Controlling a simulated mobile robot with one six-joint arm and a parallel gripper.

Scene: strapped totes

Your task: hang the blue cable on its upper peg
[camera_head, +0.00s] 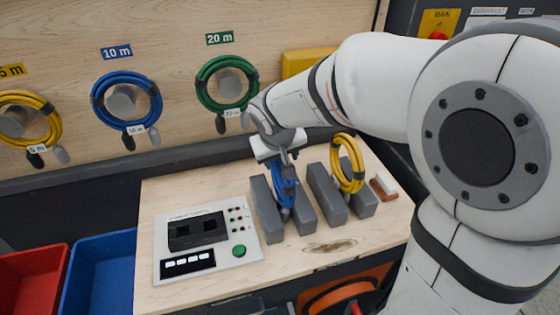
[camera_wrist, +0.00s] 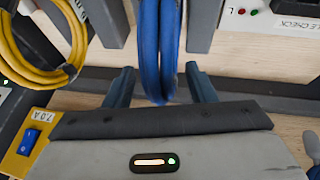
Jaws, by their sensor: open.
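A blue cable coil (camera_head: 284,190) stands on edge between two grey blocks on the wooden bench. In the wrist view the blue coil (camera_wrist: 159,50) passes between the two fingers of my gripper (camera_wrist: 161,88), with a visible gap on each side. My gripper (camera_head: 281,166) is open at the top of this coil, pointing down. Another blue coil (camera_head: 93,99) hangs on a grey round peg (camera_head: 122,102) under the blue "10 m" label (camera_head: 116,52) on the wooden wall. No other peg with a blue label is visible.
A yellow coil (camera_head: 351,178) stands in the neighbouring grey holder. A check panel (camera_head: 207,275) lies on the bench at left. A green coil (camera_head: 204,102) and another yellow coil (camera_head: 52,137) hang on the wall. Red (camera_head: 30,275) and blue bins (camera_head: 100,275) stand at lower left.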

